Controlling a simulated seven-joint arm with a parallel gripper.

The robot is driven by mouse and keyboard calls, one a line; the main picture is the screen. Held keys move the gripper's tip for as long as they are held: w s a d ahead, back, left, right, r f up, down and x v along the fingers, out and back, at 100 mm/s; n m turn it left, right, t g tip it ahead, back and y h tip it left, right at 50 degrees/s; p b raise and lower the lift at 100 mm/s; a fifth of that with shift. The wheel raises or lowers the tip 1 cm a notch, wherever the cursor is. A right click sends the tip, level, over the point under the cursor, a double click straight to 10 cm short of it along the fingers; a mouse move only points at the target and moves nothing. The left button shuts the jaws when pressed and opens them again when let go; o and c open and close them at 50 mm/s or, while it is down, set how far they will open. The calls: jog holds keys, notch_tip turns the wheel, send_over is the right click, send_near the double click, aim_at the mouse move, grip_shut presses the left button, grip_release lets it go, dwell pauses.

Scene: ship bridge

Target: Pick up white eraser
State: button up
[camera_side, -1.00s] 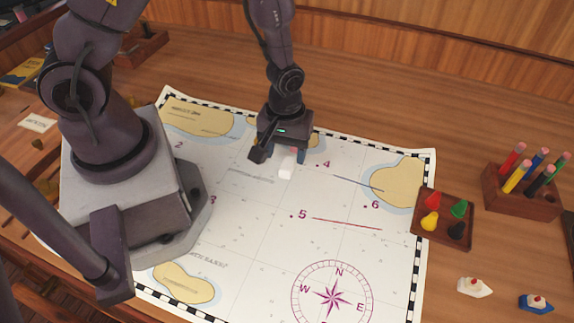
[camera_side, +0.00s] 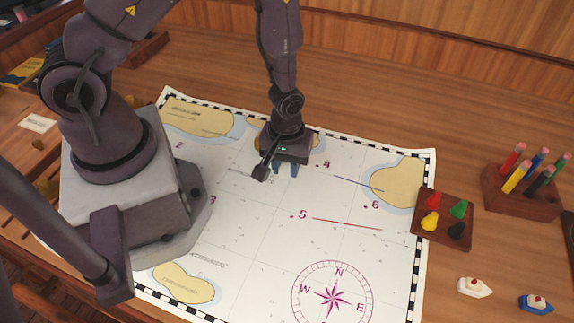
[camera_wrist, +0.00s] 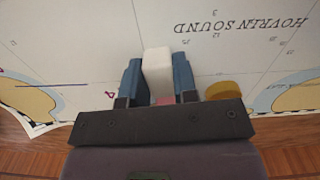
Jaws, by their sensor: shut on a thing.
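The white eraser (camera_wrist: 157,70) shows in the wrist view between the two blue fingers of my gripper (camera_wrist: 158,82), with a pinkish part at its near end. The fingers are shut on its sides. In the side view my gripper (camera_side: 287,169) points down close over the upper middle of the chart, near the number 4. The eraser is hidden there behind the fingers and gripper body. I cannot tell whether it touches the chart.
The sea chart (camera_side: 250,215) lies flat on the wooden desk. At the right are a small tray (camera_side: 437,237) of coloured pieces, a pencil block (camera_side: 520,198) and two toy boats. In the wrist view a yellow round shape (camera_wrist: 222,90) lies beside the right finger.

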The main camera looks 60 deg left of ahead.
aim_at(286, 165)
notch_tip(286, 165, up, 10)
dwell(0.7)
